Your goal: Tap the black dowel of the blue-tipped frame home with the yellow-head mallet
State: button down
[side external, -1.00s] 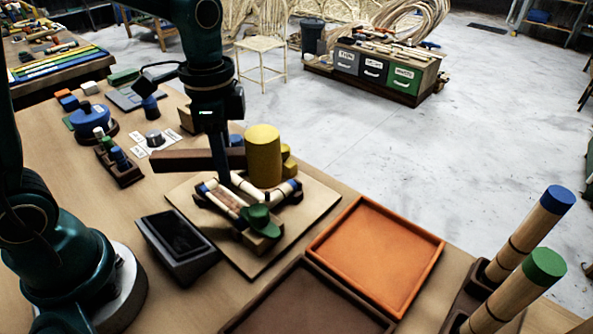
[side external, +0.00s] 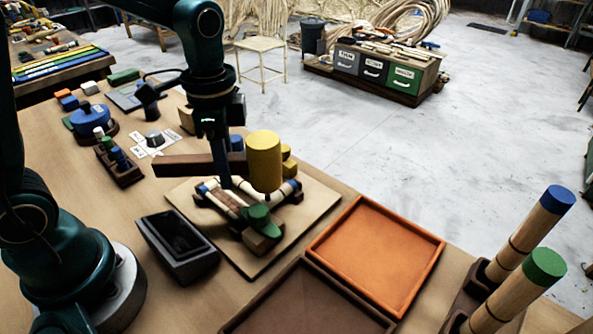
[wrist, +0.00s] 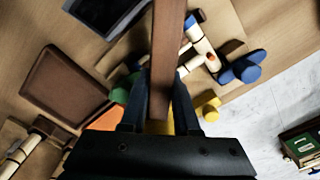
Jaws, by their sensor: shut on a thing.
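The yellow-head mallet has a yellow cylinder head (side external: 264,155) and a brown bar handle (side external: 180,165). My gripper (side external: 222,168) is shut on the handle, which lies level above the bench; the handle also runs between my fingers in the wrist view (wrist: 167,50). The blue-tipped frame (side external: 222,199), pale rods with blue ends, lies on a board beneath the mallet. Its blue ends also show in the wrist view (wrist: 211,62). A small dark peg (side external: 267,197), possibly the black dowel, shows just under the head; whether they touch is unclear.
An orange tray (side external: 425,275), a brown tray (side external: 315,270) and a dark open box (side external: 195,268) lie around the board (side external: 325,200).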

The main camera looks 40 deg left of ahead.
jog(key=shift+r, duration=0.5)
jog(key=shift+f, duration=0.15)
jog(key=shift+f, duration=0.2)
notch_tip(320, 180, down, 4)
jog(key=shift+r, duration=2.1)
jog(key=shift+f, duration=0.15)
jog(key=shift+f, duration=0.2)
